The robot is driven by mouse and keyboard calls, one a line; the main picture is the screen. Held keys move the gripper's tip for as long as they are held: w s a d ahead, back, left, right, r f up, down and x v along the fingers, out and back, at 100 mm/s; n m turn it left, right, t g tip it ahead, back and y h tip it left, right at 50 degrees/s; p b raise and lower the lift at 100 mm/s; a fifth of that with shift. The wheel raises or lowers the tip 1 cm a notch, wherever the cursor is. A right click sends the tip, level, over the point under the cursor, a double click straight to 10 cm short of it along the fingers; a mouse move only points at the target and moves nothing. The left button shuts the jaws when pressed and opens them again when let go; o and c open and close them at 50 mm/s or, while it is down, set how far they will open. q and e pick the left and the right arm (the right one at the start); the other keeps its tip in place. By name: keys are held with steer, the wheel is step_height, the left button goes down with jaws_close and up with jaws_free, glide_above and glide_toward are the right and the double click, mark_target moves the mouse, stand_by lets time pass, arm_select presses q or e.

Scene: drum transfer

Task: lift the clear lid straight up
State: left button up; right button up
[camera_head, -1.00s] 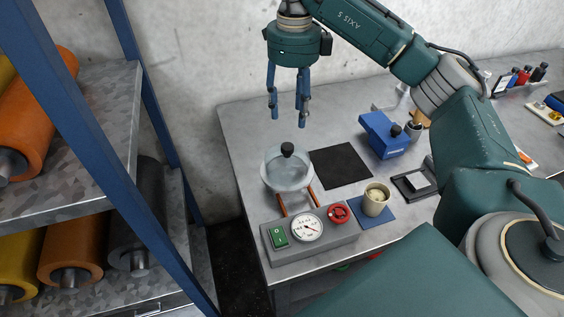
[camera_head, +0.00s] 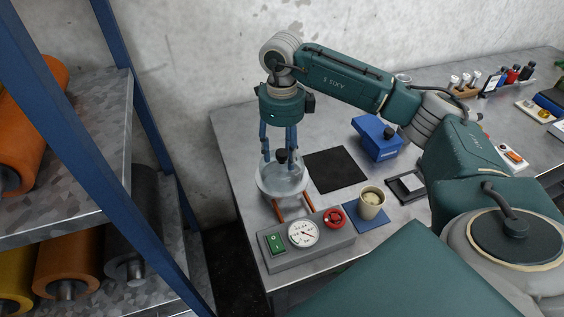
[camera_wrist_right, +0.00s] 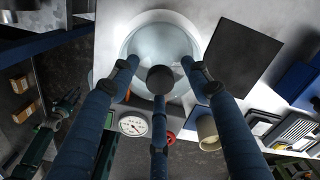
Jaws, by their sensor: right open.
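The clear lid (camera_head: 283,183) is a glassy dome with a black knob (camera_head: 282,156) on top. It sits on a round vessel at the left part of the bench. My right gripper (camera_head: 280,156) is lowered over the lid, its blue fingers spread around the knob. In the right wrist view the lid (camera_wrist_right: 148,48) lies below the fingers, and the black knob (camera_wrist_right: 160,79) shows between the open fingertips of the gripper (camera_wrist_right: 158,80). I cannot tell whether any finger touches the knob.
A grey control box with a gauge (camera_head: 303,233) stands in front of the vessel. A black mat (camera_head: 335,169), a blue box (camera_head: 377,140) and a beige cup (camera_head: 371,204) are to the right. A rack with rolls (camera_head: 68,268) stands at the left.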

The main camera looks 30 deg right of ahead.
steer(key=shift+f, duration=0.2)
jaws_close()
steer(key=shift+w+r, duration=0.1)
